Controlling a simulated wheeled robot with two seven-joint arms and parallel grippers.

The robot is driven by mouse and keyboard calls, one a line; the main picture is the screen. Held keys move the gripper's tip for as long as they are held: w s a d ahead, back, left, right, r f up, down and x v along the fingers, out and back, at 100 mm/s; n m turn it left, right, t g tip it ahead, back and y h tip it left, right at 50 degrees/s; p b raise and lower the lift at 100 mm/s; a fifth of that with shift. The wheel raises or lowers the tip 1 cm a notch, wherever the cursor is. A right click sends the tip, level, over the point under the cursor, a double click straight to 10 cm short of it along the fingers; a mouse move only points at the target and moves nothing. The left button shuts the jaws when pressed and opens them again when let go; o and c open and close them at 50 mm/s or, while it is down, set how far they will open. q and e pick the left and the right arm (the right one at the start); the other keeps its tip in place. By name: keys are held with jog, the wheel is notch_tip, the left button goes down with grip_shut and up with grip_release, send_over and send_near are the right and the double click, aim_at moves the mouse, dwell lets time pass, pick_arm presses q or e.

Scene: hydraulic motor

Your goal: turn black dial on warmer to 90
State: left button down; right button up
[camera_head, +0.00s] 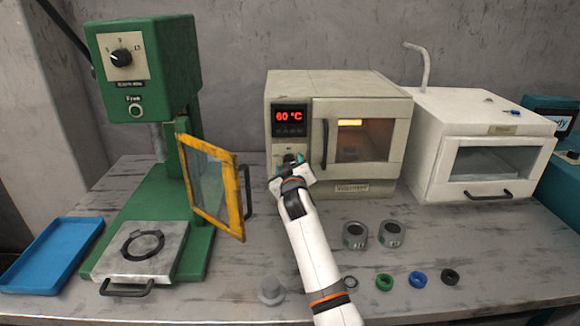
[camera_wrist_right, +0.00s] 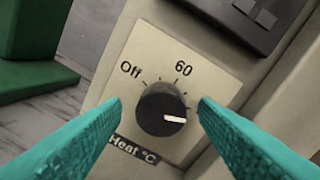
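The warmer (camera_head: 345,85) is a beige box oven at the back middle of the bench, with its glass door shut. Its red display (camera_head: 290,117) reads 60 °C. The black dial (camera_wrist_right: 162,109) shows in the right wrist view on a plate marked "Off", "60" and "Heat °C". The dial's white mark points right and slightly down, clockwise past the 60 label; no 90 label is visible. My right gripper (camera_head: 289,168) is at the warmer's front panel. Its teal fingers (camera_wrist_right: 160,104) are open on both sides of the dial, with gaps showing. My left gripper is out of view.
A green press (camera_head: 150,60) with an open yellow-framed guard (camera_head: 212,185) stands left. A white cabinet (camera_head: 440,125) stands right of the warmer. Two grey cylinders (camera_head: 355,235) and several small rings (camera_head: 417,279) lie in front. A blue tray (camera_head: 45,258) is far left.

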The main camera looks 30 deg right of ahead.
jog(key=v, duration=1.2)
dwell(0.5)
